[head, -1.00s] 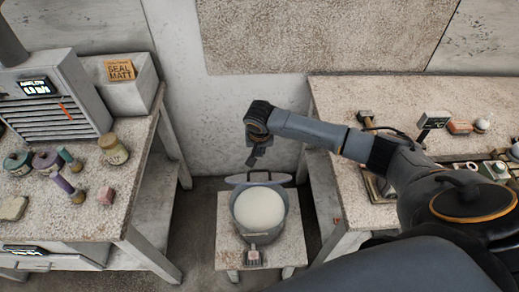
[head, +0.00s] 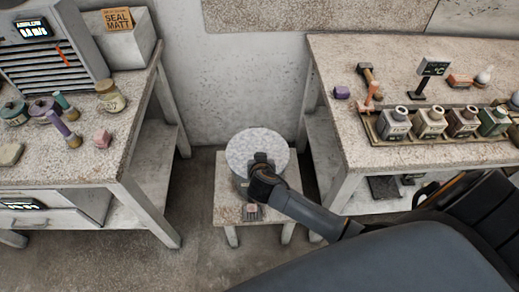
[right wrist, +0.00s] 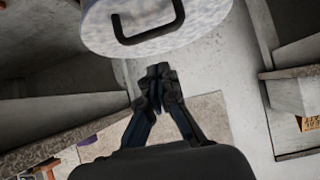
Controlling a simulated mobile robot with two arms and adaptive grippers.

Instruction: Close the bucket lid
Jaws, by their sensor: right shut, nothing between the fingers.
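The bucket lid (head: 245,146) is a round, speckled grey disc. In the head view it lies over the bucket mouth and hides the white contents; I cannot tell whether it sits fully flat. My right gripper (head: 262,158) is over the near half of the lid, shut and empty. In the right wrist view the shut fingers (right wrist: 158,72) point toward the lid (right wrist: 98,28) and its black handle (right wrist: 148,38), with a gap in the picture. My left gripper is out of view.
The low stool (head: 228,205) stands on open floor between two benches. The left bench (head: 100,165) holds jars and a grey cabinet. The right bench (head: 335,125) holds a tray of several bottles and a hammer. The wall is behind.

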